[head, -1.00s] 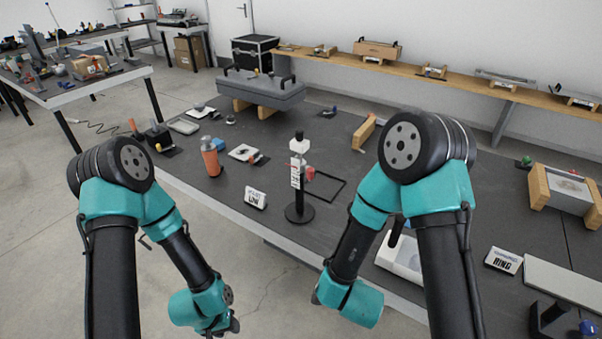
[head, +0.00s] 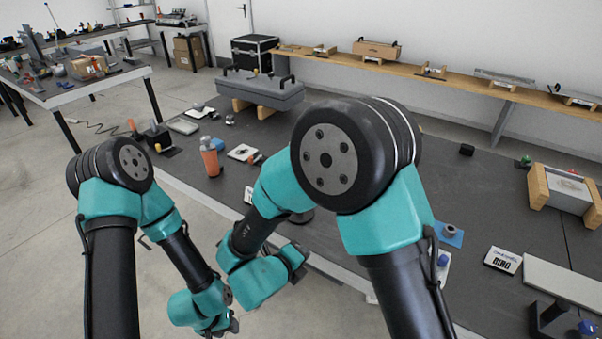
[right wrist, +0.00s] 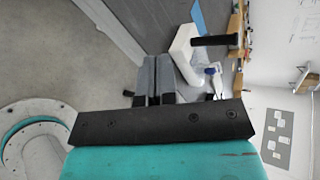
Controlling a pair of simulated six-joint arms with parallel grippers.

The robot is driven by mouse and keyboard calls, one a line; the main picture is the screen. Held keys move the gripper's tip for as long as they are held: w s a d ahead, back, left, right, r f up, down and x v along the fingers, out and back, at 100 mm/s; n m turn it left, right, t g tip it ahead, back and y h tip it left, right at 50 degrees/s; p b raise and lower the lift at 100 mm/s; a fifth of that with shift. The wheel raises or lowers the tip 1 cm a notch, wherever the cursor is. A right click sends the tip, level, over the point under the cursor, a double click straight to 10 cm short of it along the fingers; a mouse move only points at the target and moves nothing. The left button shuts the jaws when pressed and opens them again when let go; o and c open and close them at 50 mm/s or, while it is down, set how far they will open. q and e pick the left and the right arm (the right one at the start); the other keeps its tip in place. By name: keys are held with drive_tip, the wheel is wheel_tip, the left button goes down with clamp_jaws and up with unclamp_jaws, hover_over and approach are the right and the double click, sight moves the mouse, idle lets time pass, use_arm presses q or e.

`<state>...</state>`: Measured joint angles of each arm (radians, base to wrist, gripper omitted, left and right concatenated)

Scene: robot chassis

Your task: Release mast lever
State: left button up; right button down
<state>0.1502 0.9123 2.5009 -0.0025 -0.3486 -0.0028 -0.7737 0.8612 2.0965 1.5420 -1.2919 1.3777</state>
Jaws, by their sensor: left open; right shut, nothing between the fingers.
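The mast stand is almost wholly behind my right arm in the head view; only part of its dark round base (head: 302,216) shows, and its lever is hidden. My right gripper (right wrist: 157,80) is shut and empty in the right wrist view, its two grey fingers together. It is apart from the white fixture with a black handle (right wrist: 186,50) beyond it. In the head view the right wrist hangs over the table's front edge. My left gripper (head: 234,325) is low at the bottom of the head view, off the table, open and mostly hidden behind its wrist.
On the dark table are an orange bottle (head: 210,158), a partly covered white sign (head: 249,195), another sign (head: 503,260) and a blue knob on a white plate (head: 443,261). A grey case (head: 262,90) rests on wooden blocks at the back.

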drive_tip(key=w+a+r+g, duration=0.1)
drive_tip(key=w+a+r, duration=0.3)
drive_tip(key=r, duration=0.4)
drive_tip(key=w+a+r+n+h, duration=0.1)
drive_tip(key=w+a+r, duration=0.4)
drive_tip(key=r, duration=0.3)
drive_tip(key=shift+w+a+g, duration=0.2)
drive_tip(key=shift+w+g, duration=0.2)
drive_tip(key=shift+w, duration=0.4)
drive_tip(key=shift+f, duration=0.1)
drive_tip(key=d+r+x, duration=0.1)
drive_tip(key=r+x, duration=0.1)
drive_tip(key=x, duration=1.1)
drive_tip(key=shift+w+d, duration=0.15)
drive_tip(key=shift+w, duration=0.35)
